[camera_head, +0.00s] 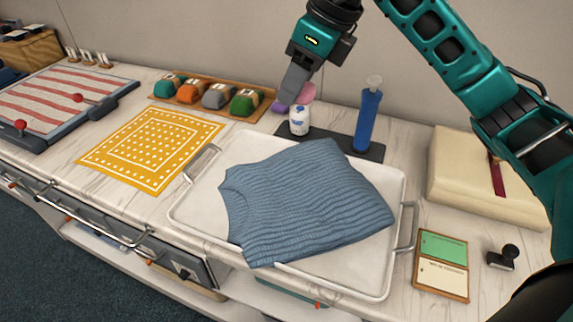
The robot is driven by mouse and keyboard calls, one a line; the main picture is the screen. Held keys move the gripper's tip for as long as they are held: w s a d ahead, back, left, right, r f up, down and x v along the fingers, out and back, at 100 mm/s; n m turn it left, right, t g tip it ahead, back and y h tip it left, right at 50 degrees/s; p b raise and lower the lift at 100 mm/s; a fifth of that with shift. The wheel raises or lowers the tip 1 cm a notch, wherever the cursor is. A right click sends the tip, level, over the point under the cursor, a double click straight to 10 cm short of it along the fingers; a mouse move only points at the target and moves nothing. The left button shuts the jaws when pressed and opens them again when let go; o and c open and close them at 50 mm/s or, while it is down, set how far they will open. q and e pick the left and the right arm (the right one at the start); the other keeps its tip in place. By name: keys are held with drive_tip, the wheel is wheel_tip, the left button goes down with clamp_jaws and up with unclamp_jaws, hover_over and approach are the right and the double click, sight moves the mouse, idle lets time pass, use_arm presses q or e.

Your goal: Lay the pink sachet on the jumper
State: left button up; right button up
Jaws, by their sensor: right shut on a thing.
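The blue knitted jumper (305,205) lies on a white tray (335,283) with metal handles. My right gripper (298,92) is beyond the far edge of the jumper, at the back of the counter. It is shut on the pink sachet (308,92), which is partly hidden behind its fingers. A small purple item (279,106) shows just left of it. My left gripper is not in view.
A white bottle (299,121) stands just below my right gripper, and a tall blue bottle (367,122) stands right of it on a dark mat (340,146). A rack of coloured rolls (213,97) and a yellow patterned cloth (135,165) lie left. A cream box (470,175), a green-and-cream card (442,262) and a stamp (503,257) are right.

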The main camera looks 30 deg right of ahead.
sight(288, 175)
wheel_tip(288, 175, down, 18)
drive_tip(key=shift+r+b, duration=0.25)
drive_tip(key=shift+b, duration=0.2)
drive_tip(key=shift+f, duration=0.2)
drive_tip(key=o, duration=1)
drive_tip(key=shift+r, duration=0.15)
drive_tip(key=shift+s+d+r, duration=0.1)
drive_tip(key=shift+r, duration=0.2)
drive_tip(key=v, duration=1.1)
drive_tip(key=shift+s+d+r, duration=0.1)
drive_tip(key=shift+d+r, duration=0.05)
drive_tip(key=shift+r, duration=0.05)
